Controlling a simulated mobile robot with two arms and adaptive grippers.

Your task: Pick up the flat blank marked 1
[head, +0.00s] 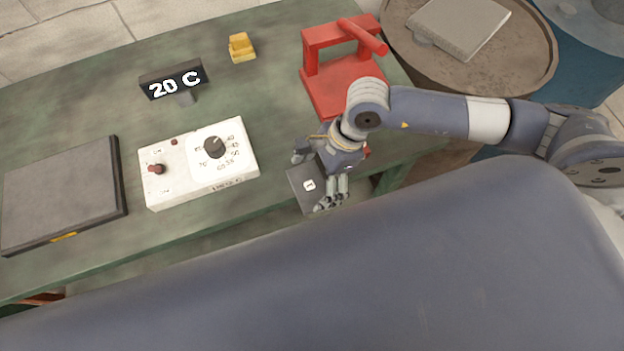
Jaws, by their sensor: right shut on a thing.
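The flat blank marked 1 (306,197) is a thin dark grey plate with a small white label. It is at the front edge of the green bench, below the red press. My right gripper (322,184) is shut on it, with its fingers over the plate's right side. Part of the blank is hidden behind the gripper. I cannot tell whether the blank is lifted off the bench. My left gripper is not in view.
The green bench (90,85) holds a white control box (190,187), a dark flat plate (60,190), a 20 C display (173,82), a yellow block (241,47) and a red press (340,85). A round barrel top (530,70) carries a grey slab (460,25).

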